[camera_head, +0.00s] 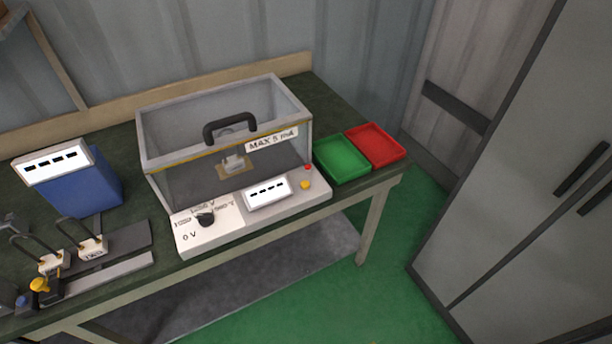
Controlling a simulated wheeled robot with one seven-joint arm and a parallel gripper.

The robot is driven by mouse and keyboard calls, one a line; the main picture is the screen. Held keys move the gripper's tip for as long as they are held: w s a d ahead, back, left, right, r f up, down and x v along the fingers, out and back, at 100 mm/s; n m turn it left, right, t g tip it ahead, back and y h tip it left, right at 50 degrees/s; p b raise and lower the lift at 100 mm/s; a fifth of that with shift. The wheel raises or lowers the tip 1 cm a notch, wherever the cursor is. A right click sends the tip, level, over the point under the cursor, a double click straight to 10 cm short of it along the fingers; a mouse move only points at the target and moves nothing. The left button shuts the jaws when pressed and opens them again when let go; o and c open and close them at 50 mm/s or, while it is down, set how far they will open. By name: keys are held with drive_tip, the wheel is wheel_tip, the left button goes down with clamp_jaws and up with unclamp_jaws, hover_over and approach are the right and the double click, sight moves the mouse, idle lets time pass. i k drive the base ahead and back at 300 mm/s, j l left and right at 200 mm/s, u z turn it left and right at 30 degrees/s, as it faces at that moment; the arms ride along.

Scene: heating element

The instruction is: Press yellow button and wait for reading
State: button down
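The yellow button (305,184) sits at the right end of the tester's white front panel (228,226). A small red light or button (308,167) is just above it. The display (267,193) left of the yellow button shows only dashes. A black knob (205,218) is on the panel's left, near a "0 V" mark. Behind the panel is a clear box with a black handle (230,126) and a "MAX 5 mA" label; its lid looks closed. A small pale part (234,163) lies inside on a tan base. My gripper is not in view.
A green tray (342,174) and a red tray (391,159) lie right of the tester on the dark bench. Grey cabinets (540,150) stand at right, with green floor between.

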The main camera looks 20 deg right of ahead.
sight(304, 185)
drive_tip(key=i+j+z, duration=0.2)
drive_tip(key=j, duration=0.3)
drive_tip(key=i+j+z, duration=0.25)
drive_tip(key=j, duration=0.25)
drive_tip(key=j+z, duration=0.2)
drive_tip(key=j, duration=0.35)
drive_tip(key=i+j+z, duration=0.1)
drive_tip(key=j+z, duration=0.15)
drive_tip(key=j, duration=0.3)
